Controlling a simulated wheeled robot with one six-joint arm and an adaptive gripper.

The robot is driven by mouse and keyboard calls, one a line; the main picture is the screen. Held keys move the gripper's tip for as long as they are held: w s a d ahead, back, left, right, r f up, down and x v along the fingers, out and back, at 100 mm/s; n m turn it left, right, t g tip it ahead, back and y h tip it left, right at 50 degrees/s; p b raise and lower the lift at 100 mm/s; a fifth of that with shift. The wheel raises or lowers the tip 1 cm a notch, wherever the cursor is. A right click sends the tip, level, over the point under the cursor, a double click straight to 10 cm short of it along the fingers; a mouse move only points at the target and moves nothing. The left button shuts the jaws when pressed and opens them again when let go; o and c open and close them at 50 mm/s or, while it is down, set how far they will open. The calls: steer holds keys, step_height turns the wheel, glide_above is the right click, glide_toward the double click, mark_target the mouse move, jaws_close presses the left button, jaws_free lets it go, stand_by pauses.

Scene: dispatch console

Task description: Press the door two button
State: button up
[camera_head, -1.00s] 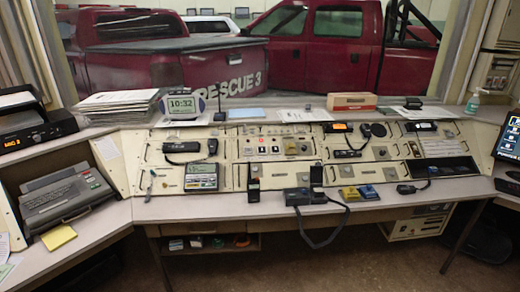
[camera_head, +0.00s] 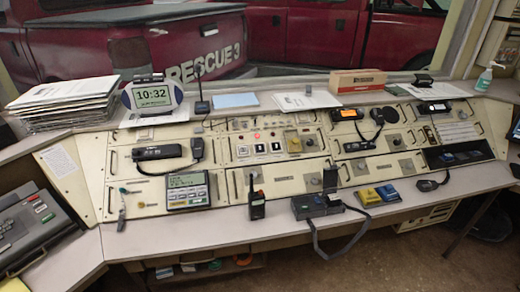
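The dispatch console (camera_head: 290,185) fills the middle of the view, its cream panels sloping up from the desk front. Near its centre, a panel holds a row of white square buttons: a left button (camera_head: 243,151), a middle button (camera_head: 260,149) and a right button (camera_head: 276,147). Dark marks show on them, but they are too small to read, so I cannot tell which is door two. A small red light (camera_head: 257,136) glows just above the row. My gripper is not in view.
A handheld radio (camera_head: 257,206) stands at the console's front edge below the buttons. A keypad unit (camera_head: 187,190) is at left. The desk front (camera_head: 190,228) is mostly clear.

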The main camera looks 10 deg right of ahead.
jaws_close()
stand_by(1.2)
